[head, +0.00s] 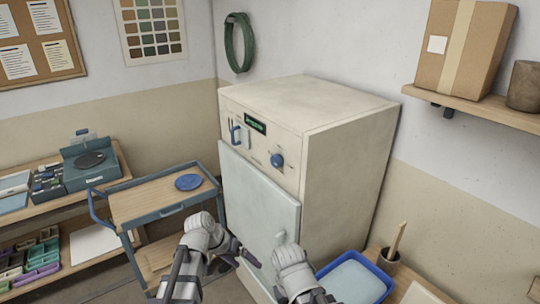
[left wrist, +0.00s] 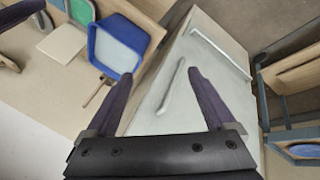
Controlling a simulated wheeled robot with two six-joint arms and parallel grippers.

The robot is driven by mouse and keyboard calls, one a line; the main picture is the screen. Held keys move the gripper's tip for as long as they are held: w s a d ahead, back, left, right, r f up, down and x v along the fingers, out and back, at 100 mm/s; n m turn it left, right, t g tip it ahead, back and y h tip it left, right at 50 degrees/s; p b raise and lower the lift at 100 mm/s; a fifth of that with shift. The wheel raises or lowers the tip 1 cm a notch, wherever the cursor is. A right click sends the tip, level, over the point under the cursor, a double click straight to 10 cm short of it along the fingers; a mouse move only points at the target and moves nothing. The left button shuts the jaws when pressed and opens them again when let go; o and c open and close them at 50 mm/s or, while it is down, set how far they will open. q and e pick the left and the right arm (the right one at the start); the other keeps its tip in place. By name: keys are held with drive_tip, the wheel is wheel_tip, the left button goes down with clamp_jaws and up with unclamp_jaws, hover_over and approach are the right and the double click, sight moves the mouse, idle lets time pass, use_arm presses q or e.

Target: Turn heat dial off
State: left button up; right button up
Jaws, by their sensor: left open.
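The heat dial is a round blue knob (head: 277,160) with a pale pointer, on the right of the front panel of the cream cabinet (head: 345,150). Its exact setting is too small to read. My left gripper (head: 238,255) is in front of the cabinet's lower door, well below the dial, open and empty. In the left wrist view its two dark purple fingers (left wrist: 157,80) are spread apart, with the pale door and its handle beyond; I cannot make out the dial there. My right arm shows at the bottom, but its gripper is not visible.
A trolley (head: 150,200) with a blue disc stands left of the cabinet. A blue tub (head: 385,275) is at the lower right. Space before the upper panel is clear.

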use_arm(q)
drive_tip(key=w+d+r+m+t+h, duration=0.25)
drive_tip(key=w+r+h, duration=0.25)
drive_tip(key=w+r, duration=0.5)
drive_tip(key=t+h, duration=0.5)
approach(274, 162)
drive_tip(key=shift+m, duration=0.25)
drive_tip(key=shift+x, duration=4.3)
drive_tip(key=shift+w+a, duration=0.1)
drive_tip(key=c, duration=1.4)
